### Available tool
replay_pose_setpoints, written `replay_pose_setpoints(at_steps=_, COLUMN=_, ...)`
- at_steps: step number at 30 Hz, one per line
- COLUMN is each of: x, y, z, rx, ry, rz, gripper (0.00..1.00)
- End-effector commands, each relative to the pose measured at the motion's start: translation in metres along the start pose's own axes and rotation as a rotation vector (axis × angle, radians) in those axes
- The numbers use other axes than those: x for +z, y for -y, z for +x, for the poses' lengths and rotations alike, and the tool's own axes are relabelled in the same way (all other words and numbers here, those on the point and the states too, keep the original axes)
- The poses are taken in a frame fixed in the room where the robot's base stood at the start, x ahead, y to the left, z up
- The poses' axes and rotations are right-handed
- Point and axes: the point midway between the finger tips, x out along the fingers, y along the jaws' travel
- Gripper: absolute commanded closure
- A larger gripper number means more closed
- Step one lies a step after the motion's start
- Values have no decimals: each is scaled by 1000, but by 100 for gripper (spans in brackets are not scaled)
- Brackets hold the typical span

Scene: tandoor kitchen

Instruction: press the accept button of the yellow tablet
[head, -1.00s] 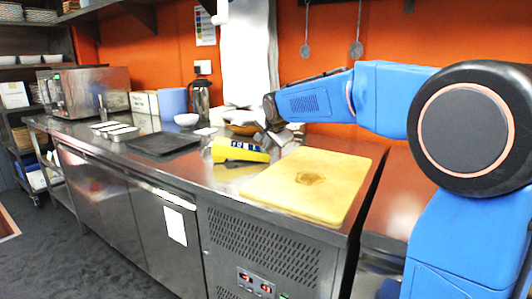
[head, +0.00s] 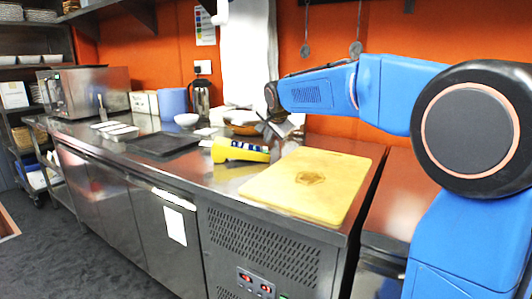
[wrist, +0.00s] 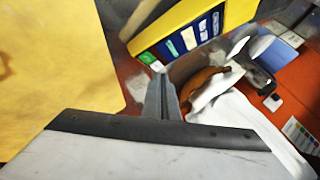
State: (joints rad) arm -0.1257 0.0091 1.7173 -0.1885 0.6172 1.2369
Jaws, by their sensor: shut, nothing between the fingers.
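The yellow tablet (head: 226,157) stands on the steel counter, its dark screen tilted up. In the wrist view the tablet (wrist: 178,22) shows a row of coloured tiles on a blue screen. A green tile (wrist: 148,58), which looks like the accept button, is at the near end of the row. My gripper (head: 272,158) is just right of the tablet in the head view. In the wrist view my gripper's fingers (wrist: 158,70) are shut and empty, with their tips close to the green tile. I cannot tell whether they touch it.
A yellow cutting board (head: 312,185) lies right of the tablet, near the counter's front edge. A black tray (head: 165,144) lies to the left. A brown bowl (head: 240,129) and white cloth-like items are behind the tablet. A dark flask (head: 200,98) stands at the wall.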

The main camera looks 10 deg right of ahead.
Motion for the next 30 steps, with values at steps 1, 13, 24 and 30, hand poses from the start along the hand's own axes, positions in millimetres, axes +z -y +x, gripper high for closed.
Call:
replay_pose_setpoints(at_steps=1, x=-3, y=3, z=-3, rx=-2, ry=-1, rz=1, gripper=100)
replay_pose_setpoints(at_steps=13, x=-18, y=18, z=-24, rx=-1, ry=0, rz=0, gripper=100)
replay_pose_setpoints(at_steps=24, x=-19, y=19, z=-26, rx=-1, ry=0, rz=0, gripper=100)
replay_pose_setpoints(at_steps=30, x=-18, y=19, z=-26, rx=-1, ry=0, rz=0, gripper=100)
